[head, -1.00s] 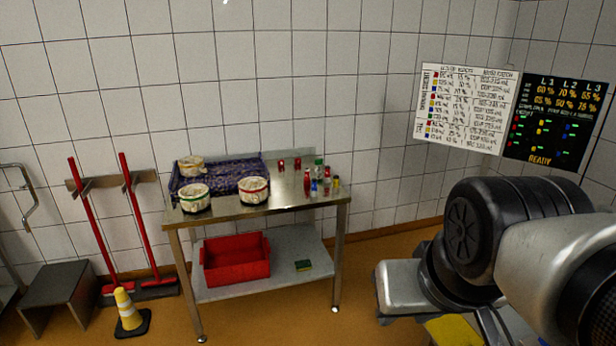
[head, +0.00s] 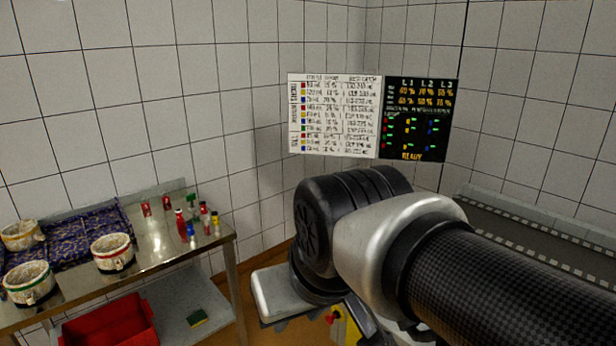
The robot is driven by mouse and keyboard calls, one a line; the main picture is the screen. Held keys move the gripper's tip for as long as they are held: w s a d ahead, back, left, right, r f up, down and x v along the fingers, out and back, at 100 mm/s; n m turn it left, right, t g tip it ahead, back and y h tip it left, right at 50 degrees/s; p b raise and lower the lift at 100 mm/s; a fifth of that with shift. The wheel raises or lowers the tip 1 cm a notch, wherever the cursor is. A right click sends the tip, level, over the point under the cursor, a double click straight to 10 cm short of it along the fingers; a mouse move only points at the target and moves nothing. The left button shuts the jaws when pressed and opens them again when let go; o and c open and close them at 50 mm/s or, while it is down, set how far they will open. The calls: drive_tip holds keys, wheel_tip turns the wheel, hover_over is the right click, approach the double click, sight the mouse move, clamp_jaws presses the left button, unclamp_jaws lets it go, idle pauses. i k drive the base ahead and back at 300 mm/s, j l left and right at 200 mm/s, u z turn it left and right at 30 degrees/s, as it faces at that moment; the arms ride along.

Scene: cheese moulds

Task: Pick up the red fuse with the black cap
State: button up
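Several small coloured pieces stand at the right end of the steel table (head: 150,262). A red piece (head: 180,222) stands at the front of the group, and another red piece (head: 203,212) stands behind and to its right. Two more red pieces, one at the left (head: 146,208) and one beside it (head: 166,203), stand apart towards the back edge. They are too small to tell which is the red fuse with the black cap. My arm fills the right foreground; my gripper is not in view.
Blue (head: 190,233), yellow (head: 214,222) and green (head: 191,203) pieces stand among the red ones. White moulds (head: 113,254) and a patterned purple mat (head: 85,232) occupy the table's left. A red crate (head: 110,328) and a sponge (head: 198,318) are on the lower shelf. A conveyor (head: 530,240) runs at right.

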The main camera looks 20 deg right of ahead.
sight(203, 210)
drive_tip(key=k+z, duration=0.15)
drive_tip(key=z, duration=3.7)
drive_tip(key=u, duration=3.95)
drive_tip(key=i+l, duration=0.15)
drive_tip(key=i, duration=1.15)
drive_tip(key=i+j+u, duration=0.05)
